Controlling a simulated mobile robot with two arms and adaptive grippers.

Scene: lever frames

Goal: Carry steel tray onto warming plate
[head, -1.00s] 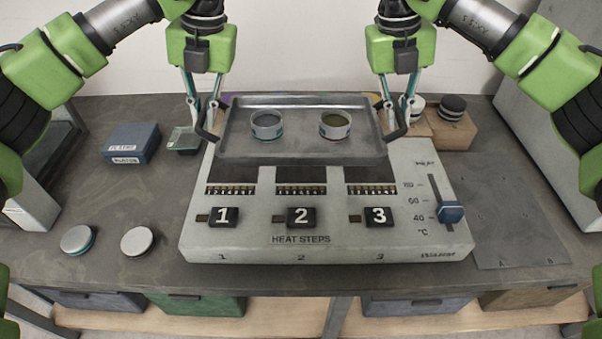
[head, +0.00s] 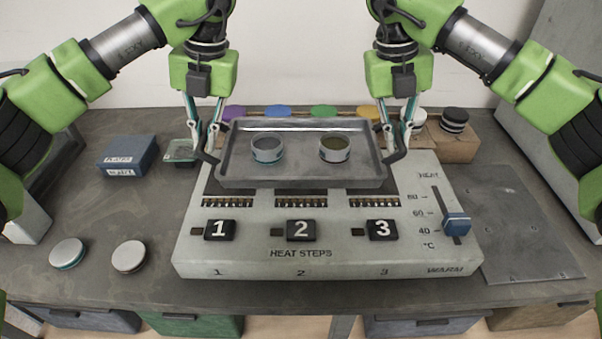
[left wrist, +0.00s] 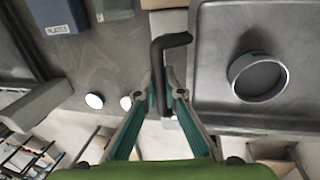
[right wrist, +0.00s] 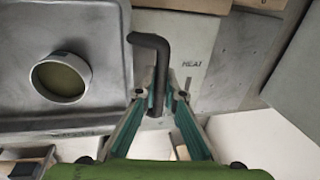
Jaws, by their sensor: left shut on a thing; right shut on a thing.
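The steel tray (head: 300,176) is held over the back part of the grey warming plate unit (head: 300,262), roughly level. Two round open tins stand in it, the left tin (head: 267,150) and the right tin (head: 335,148). My left gripper (head: 207,150) is shut on the tray's left black handle (left wrist: 158,75). My right gripper (head: 402,150) is shut on the right black handle (right wrist: 160,75). The tray hides part of the dark plate surface. Whether the tray touches the plate I cannot tell.
The unit carries numbered buttons (head: 301,230) and a blue slider (head: 456,223). A blue box (head: 129,156) and a glass dish (head: 181,150) stand left. Two round lids (head: 129,256) lie front left. A wooden block (head: 450,145) stands right, coloured discs (head: 277,111) behind.

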